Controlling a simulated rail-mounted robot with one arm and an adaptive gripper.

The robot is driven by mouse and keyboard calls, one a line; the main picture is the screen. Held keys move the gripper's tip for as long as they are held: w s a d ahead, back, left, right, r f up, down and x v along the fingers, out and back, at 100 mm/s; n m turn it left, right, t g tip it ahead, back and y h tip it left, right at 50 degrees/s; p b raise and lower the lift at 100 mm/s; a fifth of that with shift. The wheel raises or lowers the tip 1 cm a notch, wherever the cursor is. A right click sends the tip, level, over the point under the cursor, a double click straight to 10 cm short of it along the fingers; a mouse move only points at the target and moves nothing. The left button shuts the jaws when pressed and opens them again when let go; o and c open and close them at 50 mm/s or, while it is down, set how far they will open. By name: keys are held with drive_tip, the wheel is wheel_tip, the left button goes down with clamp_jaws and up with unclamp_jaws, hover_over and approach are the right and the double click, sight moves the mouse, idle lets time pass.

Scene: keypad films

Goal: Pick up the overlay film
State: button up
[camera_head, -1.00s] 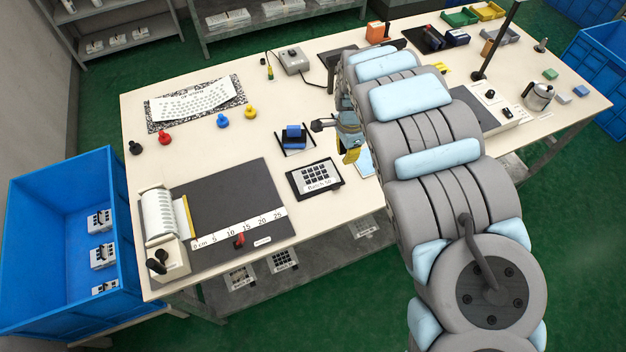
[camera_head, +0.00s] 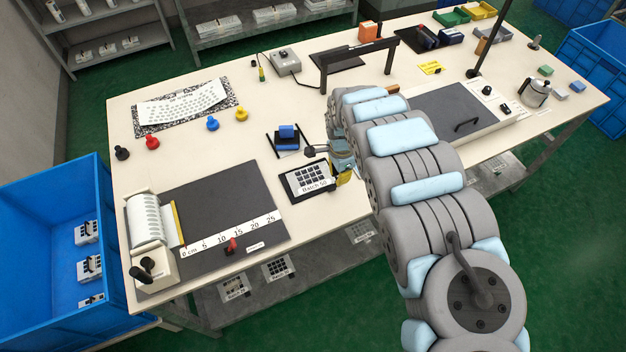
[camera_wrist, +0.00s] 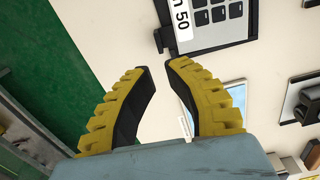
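A black tray (camera_head: 284,184) near the front edge of the table holds a white sheet with dark keys marked "Batch 50" (camera_head: 315,188). I cannot tell whether this sheet is the overlay film. The sheet also shows at the top of the wrist view (camera_wrist: 215,35), partly cut off. A pale sheet with a blue edge (camera_wrist: 228,94) lies behind my right finger in the wrist view; my arm hides it in the head view. My gripper (camera_wrist: 158,70) has yellow, black-lined fingers, parted and empty. In the head view my gripper (camera_head: 344,178) is at the tray's right edge.
A blue block on a stand (camera_head: 287,137) is just behind the tray. A dark cutting board with a ruler (camera_head: 215,205) lies to the left. A printed keypad sheet (camera_head: 182,104) lies on a speckled mat farther back. The table's front edge is close.

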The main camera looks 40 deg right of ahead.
sight(336, 186)
drive_tip(key=shift+w+a+f+b, duration=0.15)
drive_tip(key=shift+f+b, duration=0.25)
drive_tip(key=shift+f, duration=2.6)
clamp_jaws()
drive_tip(key=shift+r, duration=0.1)
